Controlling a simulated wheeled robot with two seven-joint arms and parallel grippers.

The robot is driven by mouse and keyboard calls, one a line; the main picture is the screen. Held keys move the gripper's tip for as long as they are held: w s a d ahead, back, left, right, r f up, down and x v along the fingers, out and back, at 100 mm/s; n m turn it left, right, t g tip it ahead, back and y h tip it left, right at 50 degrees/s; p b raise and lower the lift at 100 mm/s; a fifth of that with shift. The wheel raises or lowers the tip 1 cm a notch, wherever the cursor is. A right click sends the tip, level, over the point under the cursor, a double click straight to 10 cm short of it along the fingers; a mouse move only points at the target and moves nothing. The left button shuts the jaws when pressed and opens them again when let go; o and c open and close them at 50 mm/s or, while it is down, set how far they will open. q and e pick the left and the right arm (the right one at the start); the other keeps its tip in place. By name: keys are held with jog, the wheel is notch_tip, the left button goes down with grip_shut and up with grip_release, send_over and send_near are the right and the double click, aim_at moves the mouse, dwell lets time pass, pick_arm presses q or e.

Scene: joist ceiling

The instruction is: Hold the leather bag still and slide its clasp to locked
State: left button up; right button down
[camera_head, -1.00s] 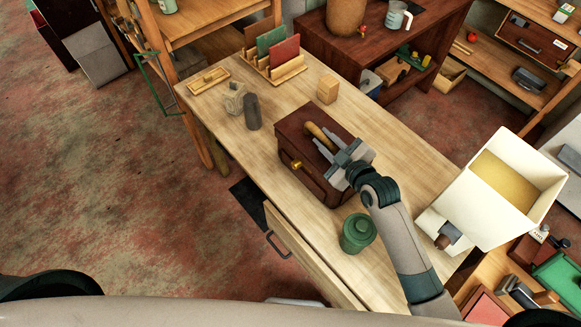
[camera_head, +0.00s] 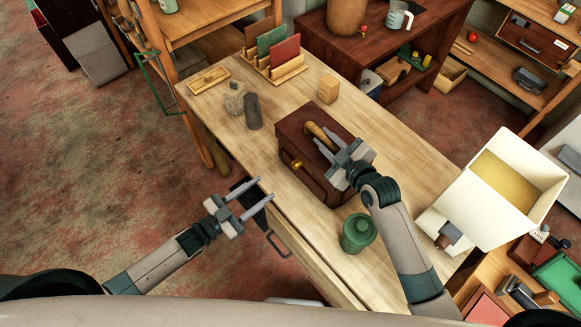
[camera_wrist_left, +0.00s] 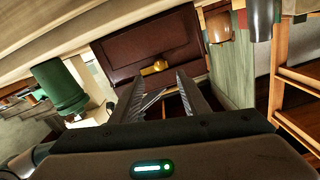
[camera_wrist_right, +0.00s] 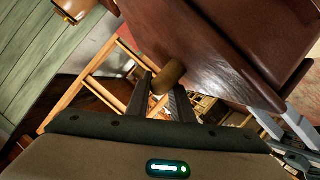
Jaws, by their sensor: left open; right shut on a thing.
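The brown leather bag (camera_head: 318,157) stands on the wooden table in the head view, with a tan handle on top and a brass clasp (camera_head: 297,164) on its near-left face. The clasp also shows in the left wrist view (camera_wrist_left: 154,67), beyond the open fingers. My right gripper (camera_head: 327,140) is shut on the bag's handle (camera_wrist_right: 168,76), seen between its fingers in the right wrist view. My left gripper (camera_head: 259,198) is open and empty, off the table's near edge, apart from the bag and pointing toward its clasp side.
A green canister (camera_head: 358,233) stands near the front of the table, beside my right arm. A grey cylinder (camera_head: 253,111), a small wooden block (camera_head: 328,88) and a file rack (camera_head: 275,68) stand farther back. A drawer (camera_head: 300,250) is at the table's front.

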aim_at(294, 167)
pick_arm(q)
jog(key=shift+d+r, duration=0.15)
jog(key=shift+r, duration=0.15)
jog(key=x, duration=1.2)
jog(key=shift+r, duration=0.1)
jog(key=shift+c, duration=0.4)
grip_shut()
jog(key=shift+s+d, duration=0.1)
jog(key=shift+s, duration=0.05)
